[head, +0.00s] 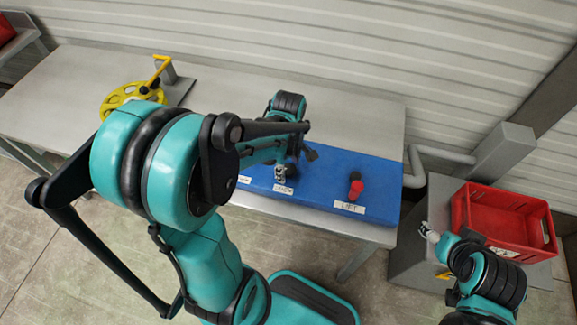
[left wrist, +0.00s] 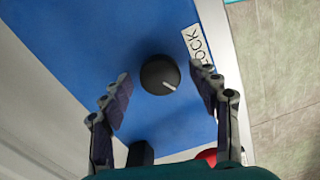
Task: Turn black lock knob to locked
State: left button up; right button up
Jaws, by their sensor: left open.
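The black lock knob (left wrist: 159,74) is round with a white line, on the blue panel (left wrist: 60,50) in the left wrist view. Its line points to the lower right in that picture, beside the white LOCK label (left wrist: 195,45). My left gripper (left wrist: 161,82) is open, with one finger on each side of the knob; I cannot tell whether either touches it. In the head view my left gripper (head: 290,165) is over the panel near the LOCK label (head: 283,189), and the knob is hidden. My right gripper (head: 429,233) is at the right, its jaws unclear.
A red and black control (head: 356,187) stands by the LIFT label (head: 349,207). A yellow handwheel (head: 130,97) is at the table's left. A red crate (head: 505,215) is at the right, close to my right arm. The grey tabletop (head: 360,120) behind the panel is clear.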

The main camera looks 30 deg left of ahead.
pick_arm(q)
jog(key=c, duration=1.2)
jog(key=shift+o, duration=0.2)
jog(key=shift+m, duration=0.4)
jog(key=m, duration=0.4)
jog(key=shift+m, duration=0.3)
jog(key=m, duration=0.4)
jog(key=shift+m, duration=0.3)
jog(key=m, duration=0.3)
jog(key=shift+m+p, duration=0.3)
jog(key=m, duration=0.3)
jog(key=shift+m, duration=0.3)
jog(key=m, duration=0.6)
jog(key=shift+m, duration=0.4)
